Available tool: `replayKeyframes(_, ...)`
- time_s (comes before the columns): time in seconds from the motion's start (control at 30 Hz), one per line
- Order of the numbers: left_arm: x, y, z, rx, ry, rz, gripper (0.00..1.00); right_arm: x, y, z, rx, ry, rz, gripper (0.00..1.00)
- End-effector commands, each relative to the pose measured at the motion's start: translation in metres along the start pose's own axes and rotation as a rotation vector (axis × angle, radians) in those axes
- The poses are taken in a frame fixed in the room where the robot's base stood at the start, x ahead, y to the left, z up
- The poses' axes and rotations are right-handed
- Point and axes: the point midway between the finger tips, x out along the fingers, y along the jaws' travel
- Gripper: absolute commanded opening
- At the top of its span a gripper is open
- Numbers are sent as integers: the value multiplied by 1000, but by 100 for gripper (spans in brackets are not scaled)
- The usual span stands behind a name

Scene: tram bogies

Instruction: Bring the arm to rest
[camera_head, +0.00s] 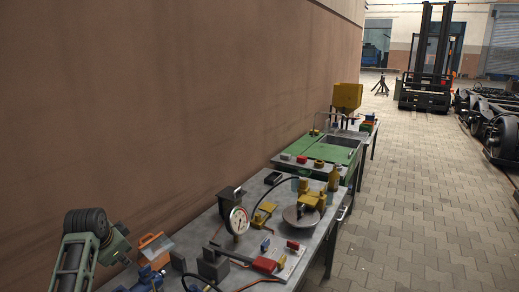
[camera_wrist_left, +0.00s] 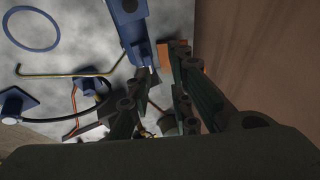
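My left arm comes in at the lower left of the head view. Its green and dark left gripper (camera_head: 118,248) is above the near end of the grey workbench (camera_head: 323,238), close to the wall and beside an orange object (camera_head: 153,245). In the left wrist view the two dark fingers of the left gripper (camera_wrist_left: 164,72) stand apart, with nothing clearly held between them. A blue device (camera_wrist_left: 130,28) lies beyond the left fingertip, and part of the orange object (camera_wrist_left: 164,54) shows behind the right finger. Contact with either cannot be told. My right gripper is not in view.
The bench holds a pressure gauge (camera_head: 239,220), a red-handled tool (camera_head: 264,265) and a round plate (camera_head: 301,216). A green bench (camera_head: 305,173) stands beyond. A brown wall (camera_head: 180,100) runs along the left. The paved floor (camera_head: 420,200) to the right is clear, with a forklift (camera_head: 428,70) far back.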

Motion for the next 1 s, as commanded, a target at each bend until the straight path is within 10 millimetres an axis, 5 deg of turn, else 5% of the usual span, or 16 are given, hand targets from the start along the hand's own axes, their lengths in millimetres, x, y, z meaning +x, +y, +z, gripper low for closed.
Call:
replayKeyframes(0.23, 14, 33, 18, -13, -27, 2, 19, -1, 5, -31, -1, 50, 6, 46)
replayKeyframes(0.57, 31, 105, 56, -51, -66, 9, 19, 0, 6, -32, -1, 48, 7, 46)
replayKeyframes(0.77, 33, 188, 100, -104, -95, 31, 19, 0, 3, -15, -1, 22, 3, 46)
replayKeyframes(1.0, -2, 301, 162, -222, -115, 81, 19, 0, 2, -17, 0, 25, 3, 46)
